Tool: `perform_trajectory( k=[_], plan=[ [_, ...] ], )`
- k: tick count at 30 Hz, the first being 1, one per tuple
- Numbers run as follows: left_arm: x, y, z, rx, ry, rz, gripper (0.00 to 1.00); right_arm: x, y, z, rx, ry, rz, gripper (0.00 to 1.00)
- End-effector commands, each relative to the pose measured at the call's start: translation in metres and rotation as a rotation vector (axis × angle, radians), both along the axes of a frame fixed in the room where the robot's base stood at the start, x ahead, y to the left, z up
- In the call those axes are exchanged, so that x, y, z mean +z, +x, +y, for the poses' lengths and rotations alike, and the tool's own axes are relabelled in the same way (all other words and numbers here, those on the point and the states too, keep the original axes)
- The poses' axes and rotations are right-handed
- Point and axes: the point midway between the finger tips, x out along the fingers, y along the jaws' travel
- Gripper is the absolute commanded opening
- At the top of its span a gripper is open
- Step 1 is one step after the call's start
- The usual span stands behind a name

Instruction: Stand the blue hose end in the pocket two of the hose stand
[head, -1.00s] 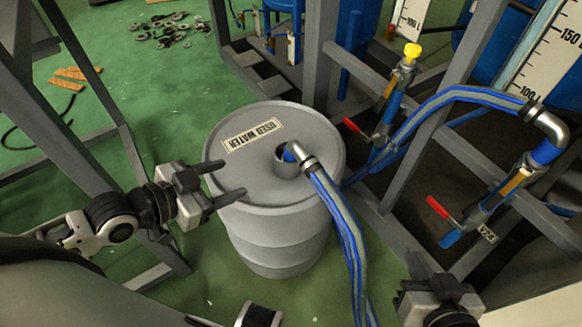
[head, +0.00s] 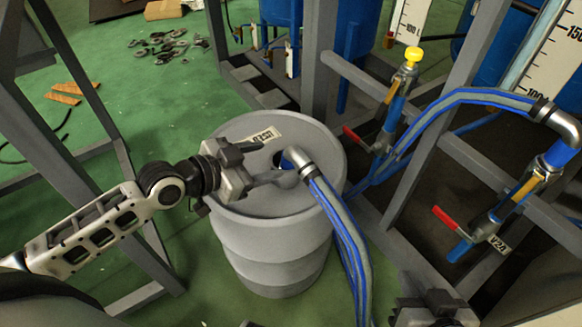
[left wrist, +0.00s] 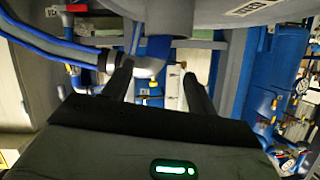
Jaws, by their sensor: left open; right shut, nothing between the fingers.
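The blue hose end is a metal elbow (head: 300,161) with a blue tip, on a blue-and-grey hose (head: 340,225). Its tip is at the top opening of the grey drum (head: 275,243). My left gripper (head: 276,163) is open over the drum top, its fingers close to the elbow. In the left wrist view the elbow (left wrist: 150,67) and blue tip (left wrist: 157,47) show between the open fingers; contact cannot be told. My right gripper (head: 437,308) is at the bottom edge, partly cut off, its fingertips unclear. I cannot make out the hose stand.
A grey metal frame (head: 318,60) stands behind and right of the drum. Valves with red handles (head: 447,217) and a second hose (head: 470,95) are on the right. The green floor (head: 130,85) is open at left, with scattered metal parts (head: 165,45).

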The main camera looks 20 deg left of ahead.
Motion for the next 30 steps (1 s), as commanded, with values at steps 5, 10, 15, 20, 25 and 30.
perform_trajectory(
  k=[5, 10, 15, 20, 25, 30],
  plan=[
    [-0.008, 0.009, -0.008, 0.001, -0.002, 0.000, 0.58, -0.005, -0.001, 0.000, 0.004, -0.001, 0.008, 0.00],
    [-0.022, 0.026, -0.023, 0.001, -0.004, 0.000, 0.58, -0.014, 0.001, 0.002, 0.011, 0.003, 0.021, 0.00],
    [-0.027, 0.037, -0.030, 0.001, 0.000, 0.000, 0.58, -0.021, 0.002, 0.003, 0.016, 0.000, 0.034, 0.00],
    [-0.027, 0.038, -0.030, 0.000, 0.002, 0.001, 0.58, -0.022, 0.002, 0.003, 0.017, 0.000, 0.041, 0.00],
    [-0.027, 0.038, -0.030, 0.000, 0.002, 0.001, 0.30, -0.021, 0.002, 0.004, 0.017, 0.000, 0.037, 0.00],
    [-0.025, 0.038, -0.030, 0.001, -0.001, -0.004, 0.00, -0.019, 0.002, 0.004, 0.016, 0.002, 0.032, 0.00]
  ],
)
